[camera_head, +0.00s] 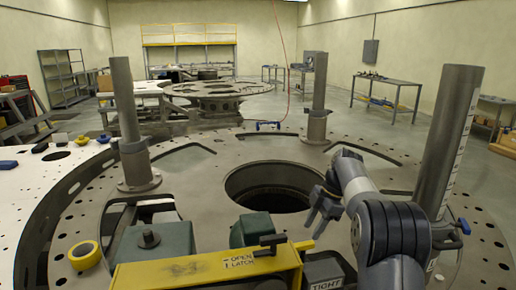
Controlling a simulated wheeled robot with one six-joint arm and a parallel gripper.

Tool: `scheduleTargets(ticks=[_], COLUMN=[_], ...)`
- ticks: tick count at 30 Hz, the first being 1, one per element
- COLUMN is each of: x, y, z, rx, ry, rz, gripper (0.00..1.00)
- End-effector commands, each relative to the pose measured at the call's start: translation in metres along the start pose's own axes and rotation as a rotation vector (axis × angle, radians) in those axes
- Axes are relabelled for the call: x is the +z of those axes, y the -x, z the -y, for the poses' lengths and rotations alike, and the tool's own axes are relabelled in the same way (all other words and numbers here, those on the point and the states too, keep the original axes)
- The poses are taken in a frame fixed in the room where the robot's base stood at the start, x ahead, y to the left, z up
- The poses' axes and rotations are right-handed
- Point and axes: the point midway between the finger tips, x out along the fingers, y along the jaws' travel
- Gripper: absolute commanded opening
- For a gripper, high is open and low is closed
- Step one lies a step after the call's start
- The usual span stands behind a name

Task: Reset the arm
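My arm (392,225) comes in from the lower right of the head view, with dark joints and a grey link. My gripper (318,208) is at its end, pointing left and down, in front of the right rim of the round hole (268,190) in the turret plate. Its dark fingers look spread, with nothing seen between them. The turret plate (225,160) is a large grey metal ring with slots and small holes.
Upright posts stand on the plate at left (127,120), back (318,95) and right (450,140). A yellow bar marked "OPEN LATCH" (205,270) and green blocks (155,245) sit in front. A yellow tape roll (85,255) lies at left. Tables and shelves stand farther back.

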Motion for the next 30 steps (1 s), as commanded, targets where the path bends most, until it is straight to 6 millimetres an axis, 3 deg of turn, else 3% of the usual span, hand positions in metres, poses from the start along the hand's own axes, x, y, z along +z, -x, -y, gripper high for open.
scheduleTargets(ticks=[6, 12, 25, 30], x=[0.0, 0.0, 0.0, 0.0], y=[-0.037, -0.056, -0.054, -0.045], z=[0.001, 0.001, 0.001, 0.0], rx=[-0.003, -0.001, 0.01, 0.004], ry=[0.0, 0.0, -0.023, -0.003], rz=[-0.001, 0.001, 0.001, 0.001], gripper=[0.4, 0.4, 0.4, 0.4])
